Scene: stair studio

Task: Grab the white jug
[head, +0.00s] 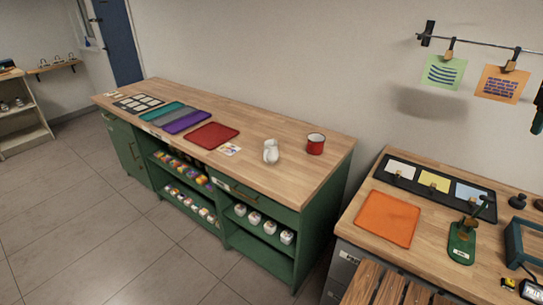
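The white jug (271,151) stands upright on the wooden top of the green cabinet (290,178), near its right end. It is small in the head view, and I cannot tell clearly which way its handle faces. A red mug (316,144) stands to its right, apart from it. My gripper is not in view.
A second bench (350,224) at right carries an orange mat (388,219) and tools. The grey floor (90,215) in front is clear.

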